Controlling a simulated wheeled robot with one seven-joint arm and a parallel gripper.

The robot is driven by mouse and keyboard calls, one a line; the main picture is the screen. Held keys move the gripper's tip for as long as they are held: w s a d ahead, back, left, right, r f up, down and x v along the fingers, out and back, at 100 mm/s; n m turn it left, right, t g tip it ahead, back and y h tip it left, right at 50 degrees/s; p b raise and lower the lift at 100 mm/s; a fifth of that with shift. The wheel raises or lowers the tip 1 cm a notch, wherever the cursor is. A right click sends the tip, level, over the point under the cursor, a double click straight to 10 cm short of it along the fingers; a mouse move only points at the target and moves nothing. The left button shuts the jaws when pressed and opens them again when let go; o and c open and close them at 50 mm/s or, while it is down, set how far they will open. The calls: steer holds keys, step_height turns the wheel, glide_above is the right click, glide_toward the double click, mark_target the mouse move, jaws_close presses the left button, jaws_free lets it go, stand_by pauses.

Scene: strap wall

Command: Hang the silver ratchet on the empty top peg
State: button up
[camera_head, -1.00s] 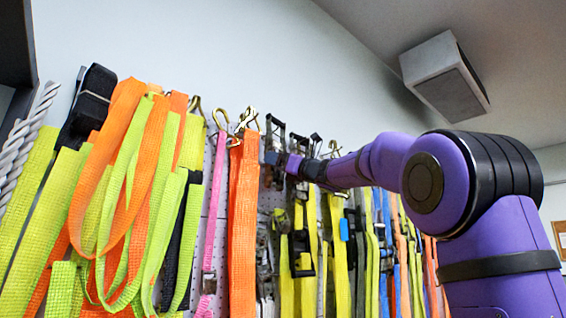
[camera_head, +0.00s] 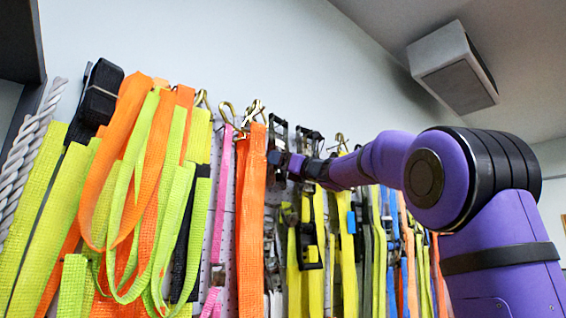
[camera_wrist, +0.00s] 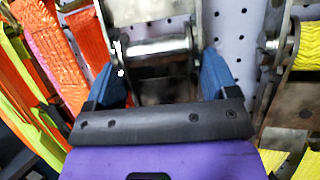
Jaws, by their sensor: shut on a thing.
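The silver ratchet (camera_wrist: 155,48) fills the top middle of the wrist view, with a bright metal spool between its side plates. My gripper (camera_wrist: 160,70) has its blue fingers on both sides of it and is shut on it. In the head view my gripper (camera_head: 283,160) is at the upper part of the strap wall, just right of a wide orange strap. A metal ratchet (camera_head: 278,133) shows there by the fingers. The empty top peg cannot be made out, and I cannot tell whether the ratchet touches a peg.
Orange strap (camera_head: 250,220) and a pink strap (camera_head: 221,190) hang close on the left. Another ratchet (camera_head: 308,140) and yellow straps (camera_head: 312,285) hang close on the right. The perforated board (camera_wrist: 232,35) shows behind. The wall above the straps is clear.

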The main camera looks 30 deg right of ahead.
steer(key=o, duration=1.4)
steer(key=shift+s, duration=0.1)
steer(key=shift+c, duration=0.2)
steer(key=shift+f, duration=0.1)
steer(key=v, duration=1)
steer(key=shift+s+d, duration=0.2)
steer(key=shift+s, duration=0.15)
